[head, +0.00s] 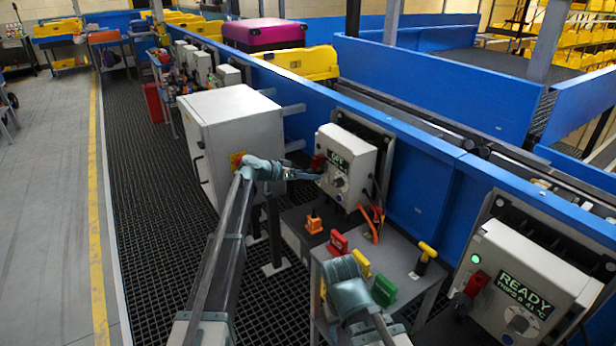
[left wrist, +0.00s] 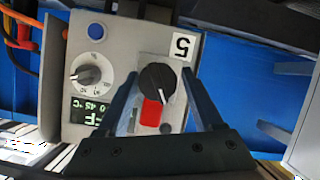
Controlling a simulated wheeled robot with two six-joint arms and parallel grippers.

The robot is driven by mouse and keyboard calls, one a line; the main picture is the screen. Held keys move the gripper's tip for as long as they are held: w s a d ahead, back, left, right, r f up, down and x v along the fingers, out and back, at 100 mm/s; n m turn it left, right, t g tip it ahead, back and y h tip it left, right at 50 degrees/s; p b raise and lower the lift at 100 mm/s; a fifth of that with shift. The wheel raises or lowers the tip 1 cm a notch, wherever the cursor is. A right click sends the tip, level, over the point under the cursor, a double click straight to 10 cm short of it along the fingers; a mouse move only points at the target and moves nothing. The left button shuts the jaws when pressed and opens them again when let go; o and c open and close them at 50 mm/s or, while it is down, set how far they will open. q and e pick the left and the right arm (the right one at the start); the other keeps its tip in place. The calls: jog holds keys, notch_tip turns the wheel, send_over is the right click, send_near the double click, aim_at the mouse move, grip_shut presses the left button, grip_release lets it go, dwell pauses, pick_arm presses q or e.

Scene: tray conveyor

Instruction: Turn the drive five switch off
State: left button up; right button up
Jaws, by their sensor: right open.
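The drive five box (head: 348,160) is a pale grey control box on the blue conveyor wall. It shows in the left wrist view (left wrist: 100,35) upside down, with a "5" label (left wrist: 182,46). Its black rotary switch (left wrist: 157,83) has a white pointer mark and a red part (left wrist: 152,113) beside it. Its display (left wrist: 95,110) is partly hidden; the letters "FF" show. My left gripper (left wrist: 160,78) is open, with one finger on each side of the switch; it is at the box's left side in the head view (head: 316,176). My right gripper (head: 345,282) is low over the small table, its fingertips hard to make out.
A small grey table (head: 395,268) below the box carries red, yellow and green blocks. A second box (head: 520,290) at right reads READY with a green lamp. A white cabinet (head: 240,130) stands left of drive five. The dark grating floor (head: 150,220) is clear.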

pick_arm(q)
jog(key=shift+o, duration=0.7)
jog(key=shift+s, duration=0.1)
jog(key=shift+a+r, duration=0.1)
jog(key=p+v, duration=0.5)
jog(key=v, duration=0.8)
jog(key=shift+a, duration=0.2)
jog(key=shift+s, duration=0.15)
